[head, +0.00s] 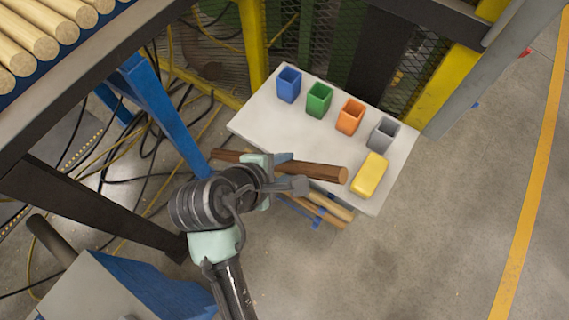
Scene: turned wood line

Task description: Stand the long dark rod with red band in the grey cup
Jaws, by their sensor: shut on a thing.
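A long brown rod (320,171) lies roughly level across my gripper (272,163), with its lighter end face to the right. My gripper is shut on it near its middle, over the near left edge of the white table. I cannot make out a red band; the fingers hide part of the rod. The grey cup (382,135) stands upright at the right end of a row of cups on the table, beyond the rod's right end. It looks empty.
The white table (262,118) also bears a blue cup (288,85), a green cup (319,100), an orange cup (350,117) and a yellow block (370,174). More rods (327,207) lie below its near edge. A yellow post (252,42) stands behind.

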